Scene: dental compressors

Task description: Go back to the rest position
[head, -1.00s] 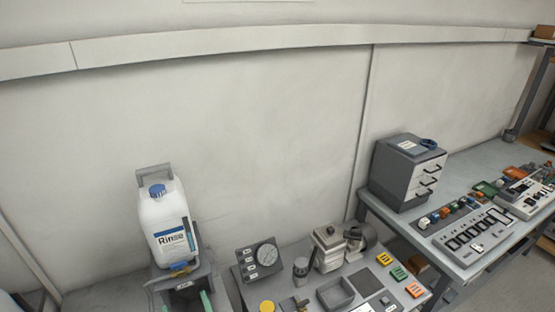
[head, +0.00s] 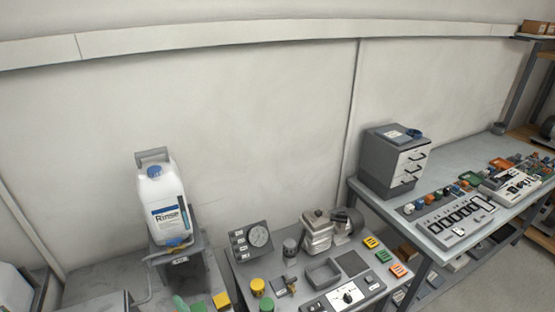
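Neither of my grippers shows in the head view, so their position and state are hidden. A white jug labelled "Rinse" (head: 166,206) with a blue cap stands upright on a grey stand (head: 180,262) at the lower left. A grey bench (head: 238,284) in the lower middle carries a gauge box (head: 250,241), a metal device (head: 317,232), a small open tray (head: 324,273) and a control box with a knob (head: 346,296).
A second bench (head: 434,181) at the right holds a grey drawer cabinet (head: 391,163) and a panel of switches (head: 457,218). A shelving rack (head: 537,80) stands at the far right. The wall behind is bare, with a pale rail (head: 230,36) along it.

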